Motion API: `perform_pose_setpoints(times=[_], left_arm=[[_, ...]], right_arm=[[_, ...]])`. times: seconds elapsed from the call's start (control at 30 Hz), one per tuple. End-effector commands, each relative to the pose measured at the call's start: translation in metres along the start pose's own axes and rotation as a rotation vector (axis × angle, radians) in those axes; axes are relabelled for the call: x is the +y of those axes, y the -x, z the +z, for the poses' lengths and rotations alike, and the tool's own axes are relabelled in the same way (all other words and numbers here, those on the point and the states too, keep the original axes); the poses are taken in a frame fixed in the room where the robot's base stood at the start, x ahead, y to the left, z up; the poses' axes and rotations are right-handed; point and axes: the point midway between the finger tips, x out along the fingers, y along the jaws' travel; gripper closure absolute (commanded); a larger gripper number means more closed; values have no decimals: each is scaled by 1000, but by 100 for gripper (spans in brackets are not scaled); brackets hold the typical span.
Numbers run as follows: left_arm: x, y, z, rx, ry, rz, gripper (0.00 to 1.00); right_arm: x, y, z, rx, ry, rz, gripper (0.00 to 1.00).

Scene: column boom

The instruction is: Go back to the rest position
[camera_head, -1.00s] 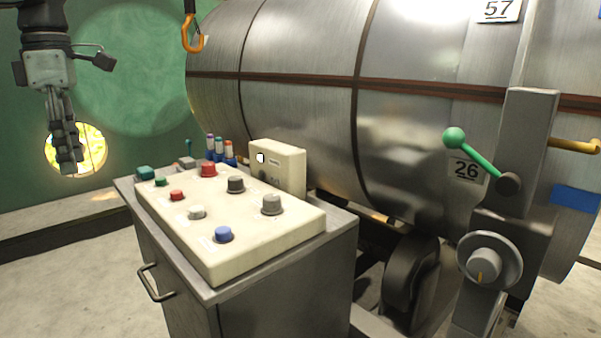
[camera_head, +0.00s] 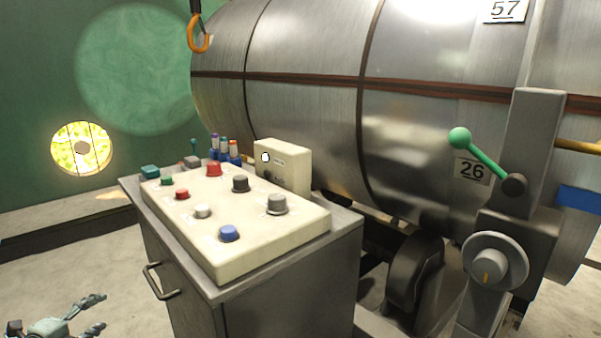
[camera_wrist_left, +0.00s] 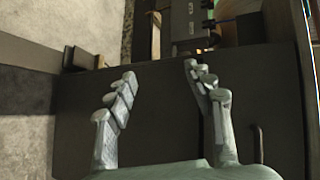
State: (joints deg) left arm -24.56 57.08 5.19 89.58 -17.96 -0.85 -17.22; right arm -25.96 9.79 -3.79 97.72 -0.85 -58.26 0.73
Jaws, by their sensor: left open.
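My left gripper (camera_head: 98,313) is at the bottom left corner of the head view, low in front of the grey cabinet and to its left. Its two fingers are spread apart with nothing between them. In the left wrist view the open fingers (camera_wrist_left: 162,85) show against a dark flat surface. My right gripper is in neither view.
A grey cabinet (camera_head: 290,300) with a handle (camera_head: 160,282) carries a cream button panel (camera_head: 225,262). A large metal cylinder (camera_head: 310,120) stands behind it. A post with a green lever (camera_head: 485,157) is at right. An orange hook (camera_head: 198,38) hangs above. Floor at left is clear.

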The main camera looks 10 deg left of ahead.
Motion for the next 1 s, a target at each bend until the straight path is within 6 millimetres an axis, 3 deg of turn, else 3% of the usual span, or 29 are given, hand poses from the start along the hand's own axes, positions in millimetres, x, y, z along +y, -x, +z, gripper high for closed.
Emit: perform_pose_setpoints(times=[0.03,0.2,0.27,0.4,0.5,0.6,0.7,0.83,1.0], left_arm=[[39,4,-10,-67,140,41,47],[158,29,-56,-285,538,214,47],[194,41,-81,-351,660,282,47],[266,74,-152,-490,915,455,47],[301,98,-205,-569,1059,574,47],[321,118,-250,-626,1160,674,47],[332,132,-280,-663,1220,743,47],[337,141,-297,-685,1253,785,47],[338,142,-298,-687,1255,789,47]], right_arm=[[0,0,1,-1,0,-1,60],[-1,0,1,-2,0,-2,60],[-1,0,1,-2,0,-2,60],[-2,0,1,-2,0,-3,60],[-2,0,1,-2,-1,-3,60],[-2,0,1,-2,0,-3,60],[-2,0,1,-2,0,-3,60],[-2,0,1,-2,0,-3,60],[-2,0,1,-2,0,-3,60]])
